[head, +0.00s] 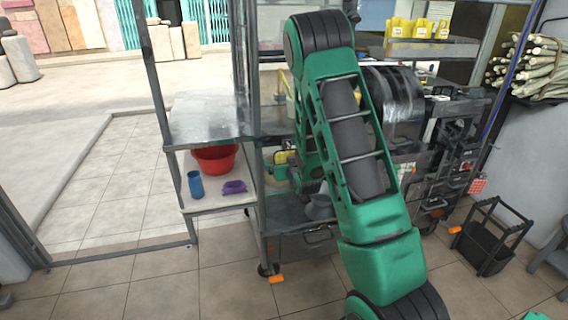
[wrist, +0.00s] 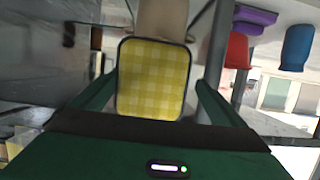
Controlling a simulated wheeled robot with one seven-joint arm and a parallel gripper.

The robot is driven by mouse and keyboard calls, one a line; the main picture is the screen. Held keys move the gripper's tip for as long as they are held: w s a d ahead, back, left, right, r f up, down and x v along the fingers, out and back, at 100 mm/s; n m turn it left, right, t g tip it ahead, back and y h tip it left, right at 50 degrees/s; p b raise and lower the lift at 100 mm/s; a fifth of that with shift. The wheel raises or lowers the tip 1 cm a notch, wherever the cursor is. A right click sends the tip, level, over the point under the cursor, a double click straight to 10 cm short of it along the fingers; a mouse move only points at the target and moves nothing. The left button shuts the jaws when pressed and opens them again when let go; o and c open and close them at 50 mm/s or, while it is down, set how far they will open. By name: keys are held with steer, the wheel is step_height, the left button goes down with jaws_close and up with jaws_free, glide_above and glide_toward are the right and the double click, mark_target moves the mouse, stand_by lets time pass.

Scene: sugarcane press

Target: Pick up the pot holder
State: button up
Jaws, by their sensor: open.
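A yellow checked pot holder with a dark edge (wrist: 155,78) is in the middle of the wrist view. My gripper (wrist: 155,82) is open, with one green finger on each side of it. The pot holder lies between or just beyond the fingertips; I cannot tell which, and no grip on it shows. In the head view a small yellow patch (head: 285,157), probably the same pot holder, shows left of my arm beside the press frame. My arm hides most of the gripper there.
A red basin (head: 215,157), a blue cup (head: 195,184) and a purple item (head: 234,187) stand on the low white shelf at left. A metal counter (head: 200,120) is above them. A red checked piece (head: 478,186) is at right, near a black basket (head: 487,248).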

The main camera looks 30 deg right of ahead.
steer(key=shift+d, duration=0.2)
steer(key=shift+c, duration=0.2)
steer(key=shift+s+d, duration=0.1)
steer(key=shift+d, duration=0.1)
steer(key=c, duration=1)
steer(key=shift+d+r, duration=0.1)
